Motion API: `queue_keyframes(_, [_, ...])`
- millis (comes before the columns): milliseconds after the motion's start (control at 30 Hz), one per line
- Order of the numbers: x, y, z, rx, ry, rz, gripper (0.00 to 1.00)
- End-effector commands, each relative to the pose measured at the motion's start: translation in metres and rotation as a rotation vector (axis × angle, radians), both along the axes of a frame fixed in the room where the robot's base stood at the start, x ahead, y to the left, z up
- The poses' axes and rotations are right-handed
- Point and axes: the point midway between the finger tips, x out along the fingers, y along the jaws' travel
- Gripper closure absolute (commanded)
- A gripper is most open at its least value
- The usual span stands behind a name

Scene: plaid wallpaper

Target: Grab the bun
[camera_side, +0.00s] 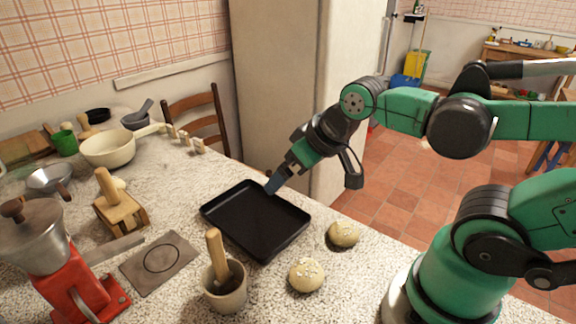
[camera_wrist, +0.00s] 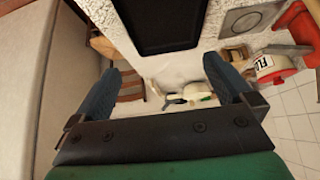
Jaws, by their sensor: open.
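Two pale round buns sit on the speckled counter, to the right of and in front of the black tray. One bun (camera_side: 342,234) is close to the counter's right edge, and the other bun (camera_side: 306,275) is nearer the camera. My gripper (camera_side: 274,184) is over the far corner of the black tray (camera_side: 237,235), apart from both buns. In the wrist view my gripper (camera_wrist: 172,78) has its two dark blue fingers spread wide with nothing between them. No bun shows in the wrist view. The tray (camera_wrist: 160,45) shows there at the top.
A mortar with a wooden pestle (camera_side: 222,285) stands left of the nearer bun. A red grinder (camera_side: 75,290), wooden press (camera_side: 120,215) and white pan (camera_side: 108,148) stand further left. A chair (camera_side: 197,118) is behind the counter. Counter around the buns is mostly clear.

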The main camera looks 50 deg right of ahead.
Motion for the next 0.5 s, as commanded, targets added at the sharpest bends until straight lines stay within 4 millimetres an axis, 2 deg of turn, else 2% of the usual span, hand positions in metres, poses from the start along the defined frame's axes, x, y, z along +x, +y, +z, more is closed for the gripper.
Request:
queue_keyframes(167, [-0.007,-0.027,-0.022,0.105,0.202,-0.231,0.0])
queue_keyframes(300, [-0.024,-0.052,-0.046,0.231,0.43,-0.494,0.0])
queue_keyframes(500, [-0.049,-0.071,-0.07,0.37,0.683,-0.779,0.0])
